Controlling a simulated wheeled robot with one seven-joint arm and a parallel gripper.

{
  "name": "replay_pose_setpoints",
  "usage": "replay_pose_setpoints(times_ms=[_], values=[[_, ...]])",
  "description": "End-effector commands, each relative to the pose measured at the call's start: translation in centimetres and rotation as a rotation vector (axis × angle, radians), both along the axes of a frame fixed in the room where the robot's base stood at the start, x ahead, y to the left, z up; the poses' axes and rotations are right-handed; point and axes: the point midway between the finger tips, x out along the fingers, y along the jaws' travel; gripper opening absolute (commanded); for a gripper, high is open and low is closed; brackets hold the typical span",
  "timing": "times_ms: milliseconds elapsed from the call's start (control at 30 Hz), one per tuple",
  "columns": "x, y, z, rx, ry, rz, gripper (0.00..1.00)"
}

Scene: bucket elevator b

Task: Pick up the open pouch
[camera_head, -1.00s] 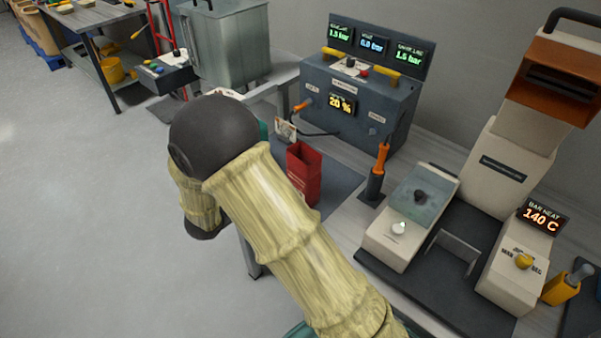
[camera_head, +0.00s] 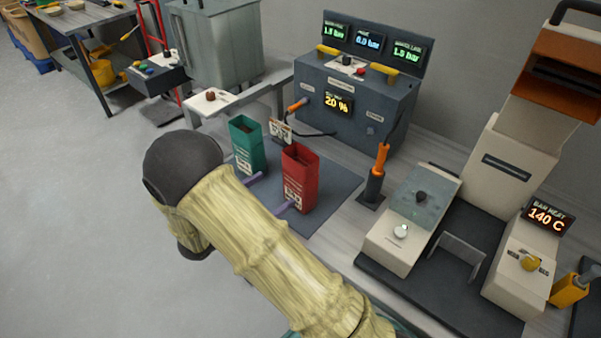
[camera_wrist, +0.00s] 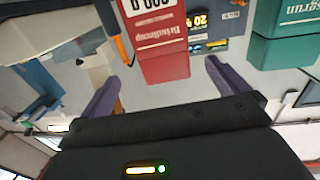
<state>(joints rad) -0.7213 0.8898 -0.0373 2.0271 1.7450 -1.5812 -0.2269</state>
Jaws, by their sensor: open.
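Two upright pouches with open tops stand on a dark mat (camera_head: 335,195). The red pouch (camera_head: 300,178) is on the right and the green pouch (camera_head: 248,145) is on the left. My gripper (camera_head: 269,193) is open, its two purple fingers pointing at the near side of the red pouch. In the wrist view, which looks upside down, the red pouch (camera_wrist: 163,40) lies between the directions of the two fingers of my gripper (camera_wrist: 162,72). The green pouch (camera_wrist: 285,35) is off to the right there. I see no clear contact with either pouch.
A grey console (camera_head: 355,100) with displays stands behind the pouches. An orange-handled tool (camera_head: 380,165) stands in a holder right of the mat. A sealer machine (camera_head: 440,220) is on the right. A small label card (camera_head: 281,131) stands behind the pouches.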

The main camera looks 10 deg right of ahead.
Motion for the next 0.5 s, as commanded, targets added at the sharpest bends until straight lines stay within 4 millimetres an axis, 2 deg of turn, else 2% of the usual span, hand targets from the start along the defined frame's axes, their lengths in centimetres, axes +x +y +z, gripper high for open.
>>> replay_pose_setpoints(times_ms=[300, 500], values=[[2.8, -5.0, 0.2, -0.002, 0.001, -0.003, 1.00], [3.9, -6.7, 0.1, 0.000, 0.000, 0.000, 1.00]])
